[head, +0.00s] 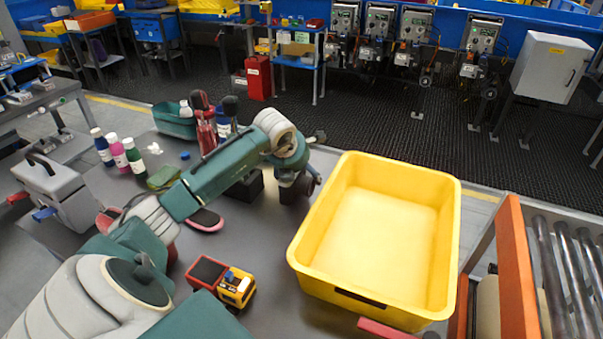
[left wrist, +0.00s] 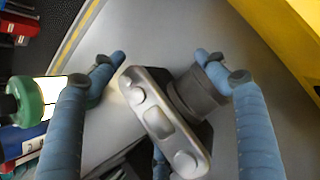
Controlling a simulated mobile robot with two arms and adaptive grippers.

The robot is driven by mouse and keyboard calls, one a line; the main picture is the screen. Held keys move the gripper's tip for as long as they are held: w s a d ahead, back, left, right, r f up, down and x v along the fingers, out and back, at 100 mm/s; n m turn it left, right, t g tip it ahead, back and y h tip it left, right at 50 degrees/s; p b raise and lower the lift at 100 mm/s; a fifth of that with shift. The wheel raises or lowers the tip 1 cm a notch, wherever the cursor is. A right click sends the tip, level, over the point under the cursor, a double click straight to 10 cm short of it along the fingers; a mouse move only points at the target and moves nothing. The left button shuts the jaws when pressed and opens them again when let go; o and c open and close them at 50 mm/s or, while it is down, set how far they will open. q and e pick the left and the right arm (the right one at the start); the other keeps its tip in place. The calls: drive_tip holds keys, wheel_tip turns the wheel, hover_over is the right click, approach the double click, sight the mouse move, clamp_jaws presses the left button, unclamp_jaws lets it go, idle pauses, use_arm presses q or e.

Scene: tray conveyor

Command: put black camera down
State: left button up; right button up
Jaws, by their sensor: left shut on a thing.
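My left gripper (head: 306,172) is over the grey table, just left of the yellow crate. It is shut on the black camera (head: 292,191), which is partly hidden by the gripper in the head view. In the left wrist view the camera (left wrist: 160,122) sits tilted between the two blue fingers (left wrist: 160,68), with its lens (left wrist: 198,97) toward the right finger. I cannot tell whether the camera touches the table. My right gripper is not in view.
The empty yellow crate (head: 301,238) stands right of the gripper, with a roller conveyor (head: 568,270) beyond it. Several bottles (head: 118,152), a grey toolbox (head: 62,193) and a teal bin (head: 173,124) stand to the left. A yellow-and-red item (head: 236,287) lies in front.

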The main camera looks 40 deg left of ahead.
use_arm(q)
drive_tip(key=shift+f, duration=0.4)
drive_tip(key=o, duration=1.9)
drive_tip(key=shift+f, duration=0.1)
drive_tip(key=b+v, duration=0.2)
drive_tip(key=v, duration=0.8)
drive_tip(key=shift+s+r, duration=0.25)
drive_tip(key=shift+r, duration=0.1)
drive_tip(key=shift+s+d+r, duration=0.2)
drive_tip(key=shift+s+r, duration=0.15)
drive_tip(key=shift+r, duration=0.2)
